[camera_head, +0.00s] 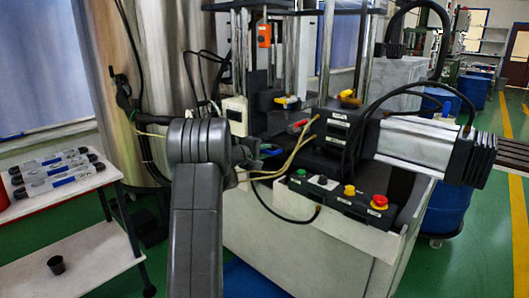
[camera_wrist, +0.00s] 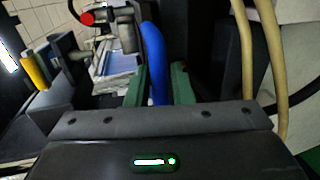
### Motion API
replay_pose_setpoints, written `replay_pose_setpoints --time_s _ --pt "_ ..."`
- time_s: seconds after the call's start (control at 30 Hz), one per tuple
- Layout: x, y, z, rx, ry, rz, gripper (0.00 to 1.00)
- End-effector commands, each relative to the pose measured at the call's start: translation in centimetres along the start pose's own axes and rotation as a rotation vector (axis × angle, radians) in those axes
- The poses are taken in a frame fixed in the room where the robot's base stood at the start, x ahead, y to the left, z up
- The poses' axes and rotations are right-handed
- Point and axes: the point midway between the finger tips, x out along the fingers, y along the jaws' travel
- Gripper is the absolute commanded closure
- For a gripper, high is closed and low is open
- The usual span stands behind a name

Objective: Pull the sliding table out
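My gripper (camera_wrist: 160,88) shows in the wrist view as two green fingers set a narrow gap apart. A curved blue bar (camera_wrist: 153,50), which looks like a handle, runs between them. It is very close to both fingers; I cannot tell whether they clamp it. In the head view my grey arm reaches to the machine (camera_head: 300,245) and hides most of my gripper; a bit of blue and green (camera_head: 271,153) shows just right of the wrist. The sliding table cannot be clearly made out in either view. A pale bluish block (camera_wrist: 118,66) lies beyond the left finger.
Tan hoses (camera_head: 290,160) cross beside my wrist, also in the wrist view (camera_wrist: 274,60). A control box (camera_head: 345,198) with buttons and a motor (camera_head: 415,143) are at the right. A white side table (camera_head: 75,265) with clear tubes (camera_head: 55,172) stands left.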

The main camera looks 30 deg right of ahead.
Motion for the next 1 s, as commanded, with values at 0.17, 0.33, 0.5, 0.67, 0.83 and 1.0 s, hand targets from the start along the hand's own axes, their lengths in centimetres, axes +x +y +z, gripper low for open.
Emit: replay_pose_setpoints --time_s 0.17,0.33,0.5,0.67,0.83,1.0 --pt "0.0 0.0 0.0 0.000 0.000 0.000 1.00" --pt "-0.1 -0.1 0.0 0.000 0.000 0.000 1.00" --pt "-1.0 -0.5 0.0 0.000 0.001 0.000 1.00" --pt "-3.4 -1.4 -0.1 0.002 0.003 0.000 1.00" --pt "-7.4 -2.5 -0.1 0.002 0.006 0.001 1.00" --pt "-12.1 -3.4 -0.1 0.001 0.006 0.000 1.00"
